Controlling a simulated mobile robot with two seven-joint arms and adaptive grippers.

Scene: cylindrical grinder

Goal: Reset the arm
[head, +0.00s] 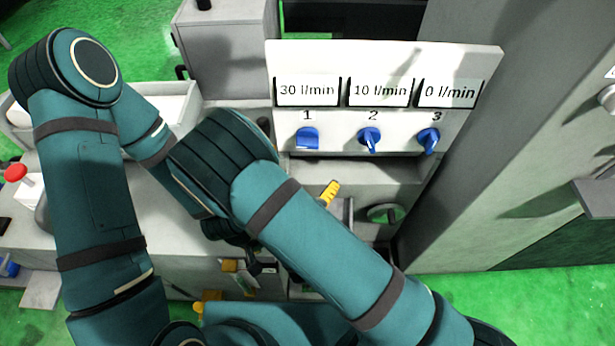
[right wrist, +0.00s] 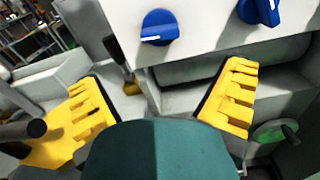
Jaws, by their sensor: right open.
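My right gripper (right wrist: 165,75) is open, its two yellow fingers wide apart with no thing held between them. One of its yellow fingers (head: 330,193) shows in the head view below the flow panel, apart from it; my teal arm hides the rest. A teal link of mine fills the lower middle of the right wrist view. My left gripper cannot be made out; my arm links cover much of the left and middle of the head view.
The white panel (head: 388,60) reads 30, 10 and 0 l/min above blue knobs 1 (head: 307,138), 2 (head: 369,138) and 3 (head: 429,140). A green handwheel (head: 386,213) sits below. A red button (head: 15,172) stands at left. A grey wall (head: 520,120) bounds the right.

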